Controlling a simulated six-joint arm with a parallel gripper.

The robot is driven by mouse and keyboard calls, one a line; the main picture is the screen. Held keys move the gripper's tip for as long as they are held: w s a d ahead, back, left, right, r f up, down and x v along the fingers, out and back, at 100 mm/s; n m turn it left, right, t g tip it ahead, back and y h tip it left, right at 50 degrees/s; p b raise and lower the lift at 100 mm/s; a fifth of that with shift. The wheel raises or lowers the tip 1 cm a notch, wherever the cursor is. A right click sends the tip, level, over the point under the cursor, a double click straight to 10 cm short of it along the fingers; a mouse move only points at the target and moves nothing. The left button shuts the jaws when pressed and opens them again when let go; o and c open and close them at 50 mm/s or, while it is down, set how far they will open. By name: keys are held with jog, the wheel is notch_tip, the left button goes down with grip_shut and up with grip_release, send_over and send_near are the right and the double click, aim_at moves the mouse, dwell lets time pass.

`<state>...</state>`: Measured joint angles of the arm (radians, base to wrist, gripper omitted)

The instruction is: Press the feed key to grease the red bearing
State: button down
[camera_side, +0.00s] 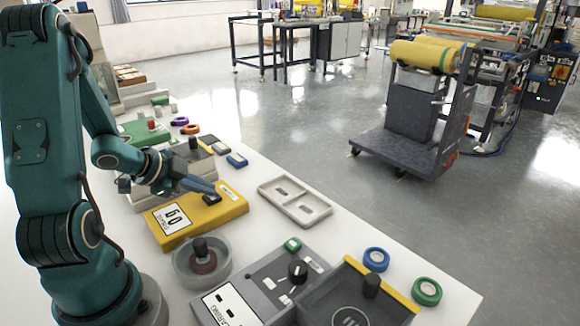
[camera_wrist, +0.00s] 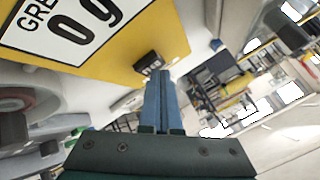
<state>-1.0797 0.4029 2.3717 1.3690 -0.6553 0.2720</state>
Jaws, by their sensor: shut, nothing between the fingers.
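The yellow grease unit (camera_side: 197,217) lies on the white table with a white label on its top. It also fills the upper left of the wrist view (camera_wrist: 110,65). A small black key (camera_wrist: 148,62) sits near the unit's edge; in the side view the key (camera_side: 211,199) is just below my fingertips. My gripper (camera_side: 213,191) is shut and empty, its blue fingers together over the unit. In the wrist view the fingertips (camera_wrist: 158,74) appear right beside the key; I cannot tell whether they touch. A dark red bearing (camera_side: 203,262) sits around a black post in a round grey dish.
A grey tray (camera_side: 296,203) lies to the right. A grey control box (camera_side: 262,285) with a black knob and a yellow-edged bin (camera_side: 345,300) stand at the front. Blue (camera_side: 376,259) and green (camera_side: 427,291) rings lie near the table's edge. Several small parts lie behind my gripper.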

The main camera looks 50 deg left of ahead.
aim_at(206, 198)
jog(key=shift+f, duration=0.3)
jog(key=shift+r, duration=0.15)
dwell(0.4)
jog(key=shift+r, duration=0.9)
jog(key=shift+r, duration=2.5)
dwell(0.5)
notch_tip(206, 198, up, 4)
jog(key=shift+f, duration=0.1)
jog(key=shift+f, duration=0.15)
dwell(0.4)
